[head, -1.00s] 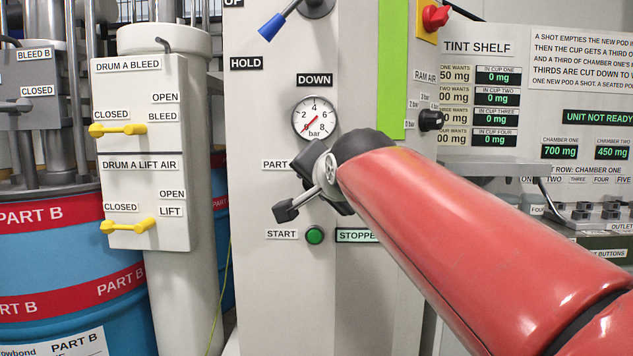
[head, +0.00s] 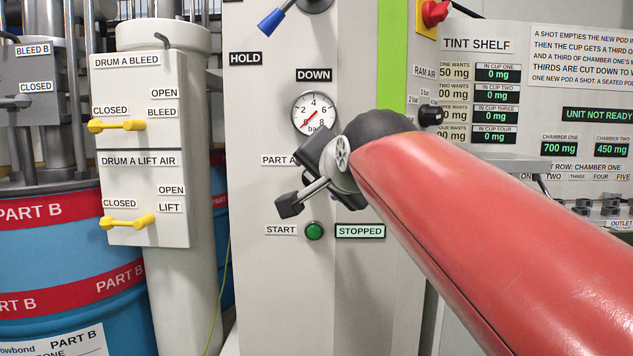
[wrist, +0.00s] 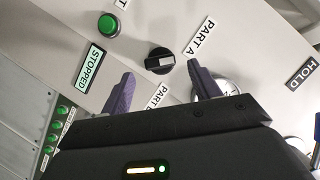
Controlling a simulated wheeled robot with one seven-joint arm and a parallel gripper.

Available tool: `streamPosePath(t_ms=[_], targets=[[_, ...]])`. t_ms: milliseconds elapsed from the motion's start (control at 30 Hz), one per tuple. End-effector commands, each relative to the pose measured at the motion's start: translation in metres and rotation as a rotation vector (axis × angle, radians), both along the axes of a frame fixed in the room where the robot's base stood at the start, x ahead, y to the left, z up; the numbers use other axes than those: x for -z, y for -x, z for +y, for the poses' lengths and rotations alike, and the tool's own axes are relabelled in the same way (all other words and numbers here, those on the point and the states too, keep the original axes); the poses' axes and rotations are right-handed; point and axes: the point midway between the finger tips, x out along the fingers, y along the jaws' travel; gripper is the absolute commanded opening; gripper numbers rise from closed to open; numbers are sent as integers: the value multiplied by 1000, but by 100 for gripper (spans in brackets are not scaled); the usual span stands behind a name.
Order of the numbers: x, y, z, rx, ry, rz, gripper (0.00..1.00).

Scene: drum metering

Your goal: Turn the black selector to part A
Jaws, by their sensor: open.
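The black selector (wrist: 160,60) shows in the wrist view as a round knob with a pale bar across its face. It sits on the pale panel between the PART A label (wrist: 180,37) and the PART B label (wrist: 157,96). I cannot tell which label the bar marks. My gripper (wrist: 161,70) is open, its two purple fingers apart and the selector between and just beyond their tips, with no clear contact. In the head view my gripper and arm hide the selector, and the PART A label (head: 278,160) is partly covered.
A green start button (head: 314,231) and STOPPED display (head: 360,231) sit below my gripper. A pressure gauge (head: 315,113) is just above it. A black ram air knob (head: 430,115) and a red knob (head: 434,13) are to the right, a blue-handled lever (head: 272,22) above.

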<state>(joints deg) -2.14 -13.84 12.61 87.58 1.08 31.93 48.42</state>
Motion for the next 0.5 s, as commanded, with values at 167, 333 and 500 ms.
streamPosePath(t_ms=[167,333,500], targets=[[-7,26,-6,0,0,-1,62],[-10,36,-9,0,1,0,62],[-10,36,-9,0,1,1,62]])
